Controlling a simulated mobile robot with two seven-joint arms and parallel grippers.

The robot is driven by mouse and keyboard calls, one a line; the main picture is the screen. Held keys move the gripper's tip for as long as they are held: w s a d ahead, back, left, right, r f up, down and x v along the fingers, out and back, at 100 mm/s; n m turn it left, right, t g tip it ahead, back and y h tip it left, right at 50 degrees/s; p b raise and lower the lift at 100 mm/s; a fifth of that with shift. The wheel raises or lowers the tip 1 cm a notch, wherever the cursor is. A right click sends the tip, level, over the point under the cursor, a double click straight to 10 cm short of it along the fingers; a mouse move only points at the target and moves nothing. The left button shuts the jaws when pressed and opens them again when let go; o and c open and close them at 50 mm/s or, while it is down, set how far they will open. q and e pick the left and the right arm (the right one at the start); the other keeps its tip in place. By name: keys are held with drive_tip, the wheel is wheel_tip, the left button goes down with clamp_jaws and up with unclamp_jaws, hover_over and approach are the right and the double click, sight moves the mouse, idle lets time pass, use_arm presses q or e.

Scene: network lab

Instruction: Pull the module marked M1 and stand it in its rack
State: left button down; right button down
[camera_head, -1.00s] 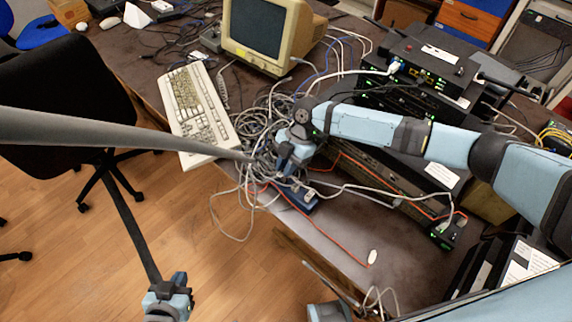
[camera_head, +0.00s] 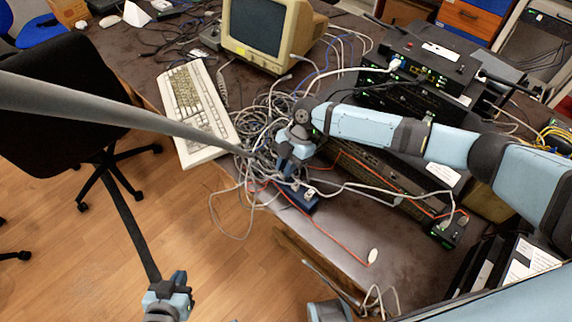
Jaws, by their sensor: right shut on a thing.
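My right gripper (camera_head: 287,172) reaches down into the cable tangle at the front edge of the desk. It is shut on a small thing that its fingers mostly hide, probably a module. A small dark blue block (camera_head: 305,200) with pale pieces on top, possibly the rack, sits right below and beside these fingers. No M1 mark can be read, and I cannot tell whether the held thing touches the block. My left gripper (camera_head: 168,300) hangs over the wooden floor at the bottom left, away from the desk; its fingertips are too unclear to judge.
Loose cables (camera_head: 262,130) crowd around the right gripper. A keyboard (camera_head: 195,110) lies to its left and a monitor (camera_head: 262,35) stands behind. Stacked network devices (camera_head: 425,75) fill the right side. The desk front (camera_head: 335,225) is fairly clear except for an orange cable.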

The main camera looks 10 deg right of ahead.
drive_tip(key=shift+f+b, duration=0.45)
drive_tip(key=shift+f, duration=0.3)
drive_tip(key=c, duration=1)
unclamp_jaws()
wheel_tip(320, 180, up, 20)
drive_tip(key=shift+r, duration=0.1)
